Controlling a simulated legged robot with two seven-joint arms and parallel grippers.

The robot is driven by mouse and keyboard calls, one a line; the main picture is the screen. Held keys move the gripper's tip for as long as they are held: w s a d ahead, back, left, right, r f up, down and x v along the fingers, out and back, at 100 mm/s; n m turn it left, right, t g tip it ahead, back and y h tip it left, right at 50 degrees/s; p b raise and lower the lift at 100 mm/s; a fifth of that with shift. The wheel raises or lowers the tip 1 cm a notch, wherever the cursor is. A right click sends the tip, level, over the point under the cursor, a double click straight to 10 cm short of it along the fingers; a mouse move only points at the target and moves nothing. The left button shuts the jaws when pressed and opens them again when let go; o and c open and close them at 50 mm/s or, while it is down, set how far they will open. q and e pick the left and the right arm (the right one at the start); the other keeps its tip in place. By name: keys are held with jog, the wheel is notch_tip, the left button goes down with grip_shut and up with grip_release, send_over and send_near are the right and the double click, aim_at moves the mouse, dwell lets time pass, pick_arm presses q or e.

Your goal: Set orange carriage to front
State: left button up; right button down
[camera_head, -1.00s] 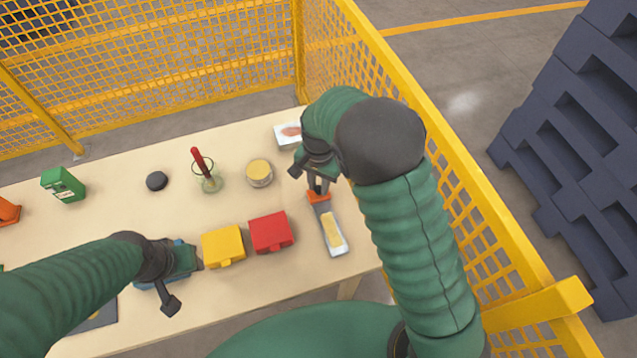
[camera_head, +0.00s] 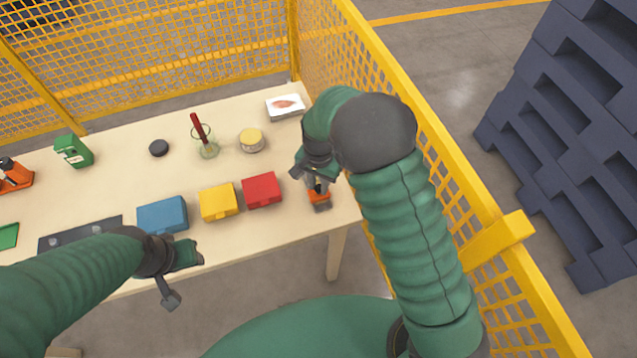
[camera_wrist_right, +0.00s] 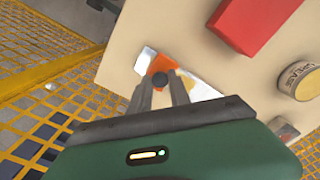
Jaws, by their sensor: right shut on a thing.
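The orange carriage (camera_head: 320,197) sits on a light metal rail near the table's right front edge. It also shows in the right wrist view (camera_wrist_right: 155,66), with a short pale rail end (camera_wrist_right: 145,58) beyond it and a longer stretch with a yellow strip (camera_wrist_right: 200,88) on the other side. My right gripper (camera_head: 318,187) is shut on the carriage's dark knob (camera_wrist_right: 160,79), its fingers on both sides. In the head view the gripper hides the back of the rail. My left gripper (camera_head: 196,259) is at the front edge, away from the carriage; its fingers are not clear.
Red (camera_head: 262,190), yellow (camera_head: 219,202) and blue (camera_head: 162,215) boxes stand left of the rail. Behind are a yellow-topped jar (camera_head: 251,140), a red-handled item in glass (camera_head: 203,138) and a white picture card (camera_head: 286,106). A yellow mesh fence (camera_head: 375,65) borders the right side.

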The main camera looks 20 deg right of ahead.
jog(key=c, duration=1.4)
grip_release()
jog(key=shift+s+f, duration=0.2)
jog(key=shift+s, duration=0.1)
jog(key=shift+c, duration=0.2)
jog(key=shift+o, duration=1.2)
jog(key=shift+w+d, duration=0.15)
notch_tip(320, 180, up, 17)
jog(key=shift+w+f, duration=0.1)
jog(key=shift+f, duration=0.05)
jog(key=s+d+f+n+t, duration=0.1)
jog(key=s+d+f+n, duration=0.1)
jog(key=s, duration=0.5)
jog(key=s+d+f+n+t, duration=0.1)
jog(key=s+d+f+n, duration=0.2)
jog(key=s+n, duration=0.3)
jog(key=shift+s+f+n+t, duration=0.3)
jog(key=shift+s+f, duration=0.55)
jog(key=shift+s, duration=0.3)
